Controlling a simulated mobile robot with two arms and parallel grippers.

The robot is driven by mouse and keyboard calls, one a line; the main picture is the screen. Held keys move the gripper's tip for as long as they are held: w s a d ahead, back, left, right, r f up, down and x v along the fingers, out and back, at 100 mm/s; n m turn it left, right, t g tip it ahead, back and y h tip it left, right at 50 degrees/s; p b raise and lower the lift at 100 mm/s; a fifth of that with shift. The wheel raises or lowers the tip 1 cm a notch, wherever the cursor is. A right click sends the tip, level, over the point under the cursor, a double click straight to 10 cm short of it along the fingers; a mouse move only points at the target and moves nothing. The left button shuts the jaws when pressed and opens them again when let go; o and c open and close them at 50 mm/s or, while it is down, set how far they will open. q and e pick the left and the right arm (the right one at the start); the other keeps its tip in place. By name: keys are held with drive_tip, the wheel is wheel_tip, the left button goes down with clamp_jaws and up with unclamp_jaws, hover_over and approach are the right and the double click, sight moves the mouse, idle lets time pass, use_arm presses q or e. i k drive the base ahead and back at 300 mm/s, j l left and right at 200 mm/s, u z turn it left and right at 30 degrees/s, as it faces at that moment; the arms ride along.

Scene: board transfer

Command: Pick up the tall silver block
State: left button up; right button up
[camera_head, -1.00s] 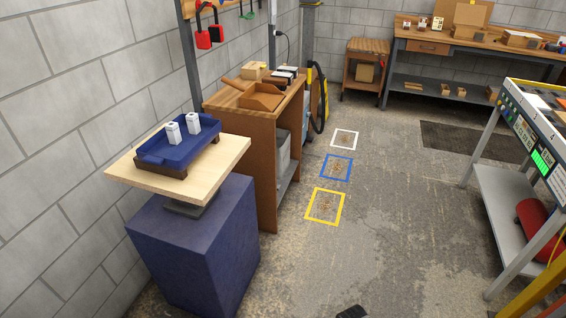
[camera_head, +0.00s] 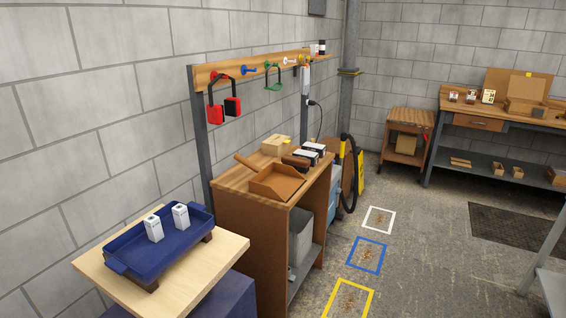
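Two small upright whitish-silver blocks stand in a blue tray (camera_head: 122,262) at the lower left: a front-left block (camera_head: 154,229) and a back-right block (camera_head: 181,216). They are apart and look alike in size, and I cannot tell which is the tall silver one. The tray rests on dark brown supports on a light wooden board (camera_head: 205,275). Neither of my grippers is in view.
A blue pedestal (camera_head: 232,296) is under the board. A wooden bench (camera_head: 252,215) with a wooden dustpan-like tray (camera_head: 276,184) stands just beyond it. Floor with white, blue and yellow squares (camera_head: 367,255) is open to the right.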

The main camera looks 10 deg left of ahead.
sight(182, 218)
drive_tip(key=i+l+z, duration=0.3)
drive_tip(key=i, duration=0.4)
drive_tip(key=i+z, duration=0.35)
drive_tip(key=i, duration=0.35)
drive_tip(key=i+u, duration=0.25)
drive_tip(key=u, duration=0.15)
drive_tip(key=i+l+u, duration=0.2)
drive_tip(key=u, duration=0.2)
drive_tip(key=i+l+u, duration=0.2)
drive_tip(key=u, duration=0.15)
